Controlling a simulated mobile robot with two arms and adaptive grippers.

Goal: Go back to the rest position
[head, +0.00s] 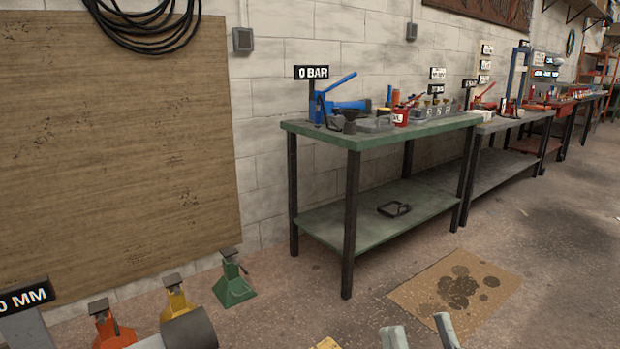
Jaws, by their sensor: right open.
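My right gripper (419,324) shows at the bottom edge, right of the middle. Only its two grey fingertips are in view; they stand apart with nothing between them. In the picture they lie below the stained cardboard mat (409,297) on the floor and seem to touch nothing. My left gripper is not in view.
A green workbench (300,126) with a blue tool (341,105) and several small items stands by the wall. More benches run to the right. Green (234,287), yellow (176,304) and orange (111,330) stands and a grey cylinder (189,331) are at lower left. Floor at right is clear.

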